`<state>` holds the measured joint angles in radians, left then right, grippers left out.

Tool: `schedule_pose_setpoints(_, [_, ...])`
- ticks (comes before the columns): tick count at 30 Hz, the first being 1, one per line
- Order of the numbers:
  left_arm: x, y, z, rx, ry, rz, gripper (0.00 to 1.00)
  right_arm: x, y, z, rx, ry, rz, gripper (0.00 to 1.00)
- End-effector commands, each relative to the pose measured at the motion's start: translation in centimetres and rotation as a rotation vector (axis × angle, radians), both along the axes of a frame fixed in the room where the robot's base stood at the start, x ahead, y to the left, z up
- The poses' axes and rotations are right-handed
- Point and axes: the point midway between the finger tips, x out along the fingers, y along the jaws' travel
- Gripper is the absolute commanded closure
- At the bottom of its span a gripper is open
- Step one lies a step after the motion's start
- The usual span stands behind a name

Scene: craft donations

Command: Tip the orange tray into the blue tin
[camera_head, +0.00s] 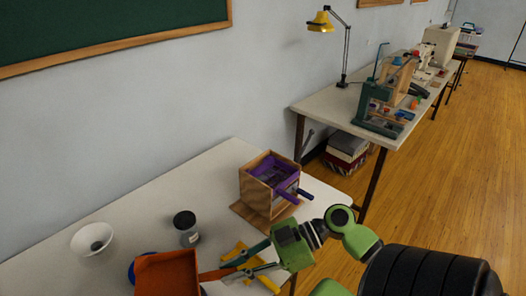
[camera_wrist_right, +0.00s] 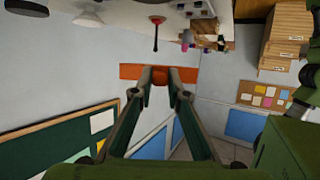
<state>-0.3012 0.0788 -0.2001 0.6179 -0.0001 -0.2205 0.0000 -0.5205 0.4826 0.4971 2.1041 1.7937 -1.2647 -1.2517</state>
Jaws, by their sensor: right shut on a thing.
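The orange tray (camera_head: 168,276) is at the bottom of the head view, above the near table. My right gripper (camera_head: 232,269) reaches in from the right and is shut on the tray's handle. In the right wrist view, the tray shows as an orange strip (camera_wrist_right: 132,72) beyond my right gripper's fingertips (camera_wrist_right: 160,78). The blue tin (camera_head: 139,266) shows only as a blue edge behind the tray's left side; the tray hides most of it. I cannot tell what is inside the tray or tin. My left gripper is not in view.
A white bowl (camera_head: 92,239) and a dark-lidded jar (camera_head: 187,229) stand behind the tray. A wooden box with purple parts (camera_head: 268,185) stands at the table's far right. Yellow pieces (camera_head: 262,274) lie below my right gripper. The table's back left is clear.

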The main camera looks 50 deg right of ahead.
Motion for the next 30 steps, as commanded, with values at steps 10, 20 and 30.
schedule_pose_setpoints(10, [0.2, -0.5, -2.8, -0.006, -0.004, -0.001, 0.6, -3.9, -6.7, -8.3, 0.032, -0.019, -0.116, 1.0])
schedule_pose_setpoints(20, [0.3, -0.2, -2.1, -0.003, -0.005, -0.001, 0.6, -4.2, -7.5, -8.5, 0.024, -0.02, -0.133, 1.0])
schedule_pose_setpoints(30, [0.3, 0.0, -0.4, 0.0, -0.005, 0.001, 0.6, -4.1, -7.3, -7.8, -0.02, 0.012, -0.132, 1.0])
